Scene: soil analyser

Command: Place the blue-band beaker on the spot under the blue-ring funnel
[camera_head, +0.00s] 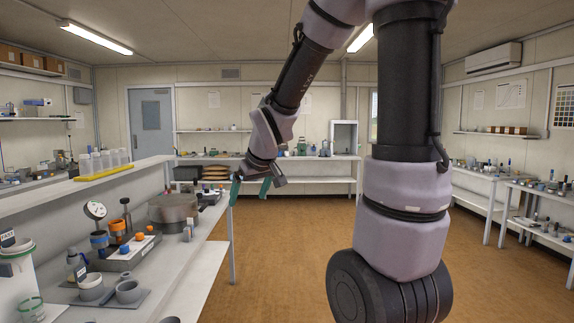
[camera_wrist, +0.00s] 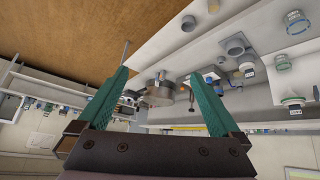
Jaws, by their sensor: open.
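My gripper (camera_head: 250,188) is open and empty, held in the air above the aisle beside the left bench. Its two teal fingers stand well apart in the wrist view (camera_wrist: 158,77). A clear beaker with a blue band (camera_wrist: 296,22) stands on the white bench at the top right of the wrist view, well away from the fingers. I cannot pick it out in the head view. A blue-ringed part (camera_head: 99,239) stands by the dial gauge on the left bench; I cannot tell if it is the blue-ring funnel. The spot under the funnel cannot be made out.
The left bench (camera_head: 190,262) carries a grey round pot (camera_head: 173,208), a dial gauge (camera_head: 95,211), small bowls (camera_head: 128,291) and a green-ringed beaker (camera_head: 30,308). A raised shelf (camera_head: 60,197) with a yellow bottle rack runs behind them. The brown floor (camera_head: 290,250) is clear.

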